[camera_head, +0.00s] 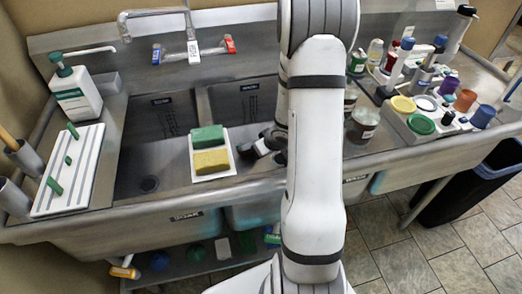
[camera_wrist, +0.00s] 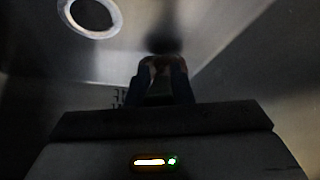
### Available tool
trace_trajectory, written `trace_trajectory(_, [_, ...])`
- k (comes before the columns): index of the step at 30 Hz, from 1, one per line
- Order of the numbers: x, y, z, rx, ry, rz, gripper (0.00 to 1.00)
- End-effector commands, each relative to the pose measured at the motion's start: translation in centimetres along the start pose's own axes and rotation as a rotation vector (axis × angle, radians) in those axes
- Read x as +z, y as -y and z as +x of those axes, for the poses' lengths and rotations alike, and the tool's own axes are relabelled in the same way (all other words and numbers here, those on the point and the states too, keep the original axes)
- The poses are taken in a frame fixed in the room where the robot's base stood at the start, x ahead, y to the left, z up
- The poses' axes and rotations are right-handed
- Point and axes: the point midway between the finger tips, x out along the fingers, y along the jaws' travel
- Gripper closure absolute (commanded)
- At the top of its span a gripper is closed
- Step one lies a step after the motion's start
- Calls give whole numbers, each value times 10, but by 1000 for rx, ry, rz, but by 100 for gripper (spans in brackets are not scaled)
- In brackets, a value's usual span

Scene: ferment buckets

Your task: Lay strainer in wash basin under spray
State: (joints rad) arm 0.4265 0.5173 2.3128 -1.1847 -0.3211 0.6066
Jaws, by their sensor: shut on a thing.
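A steel sink with a left basin (camera_head: 150,150) and a right basin (camera_head: 245,102) shows in the head view. My gripper shows partly beside my arm, at the right basin. In the wrist view my gripper (camera_wrist: 160,75) is shut on a dark thing at its fingertips, too dim to identify. A pale ring (camera_wrist: 90,14), perhaps a drain, lies beyond. No strainer is clearly recognisable.
A white tray with a green sponge (camera_head: 207,137) and a yellow sponge (camera_head: 211,161) sits at the divider. A soap bottle (camera_head: 76,93) and a white board (camera_head: 68,172) stand left. Jars and colored lids (camera_head: 421,124) crowd the right counter. My arm hides the middle.

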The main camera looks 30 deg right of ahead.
Motion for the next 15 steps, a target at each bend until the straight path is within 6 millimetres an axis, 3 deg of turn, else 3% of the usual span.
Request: trace_trajectory(15, [7, 0, 10, -1, 3, 0, 100])
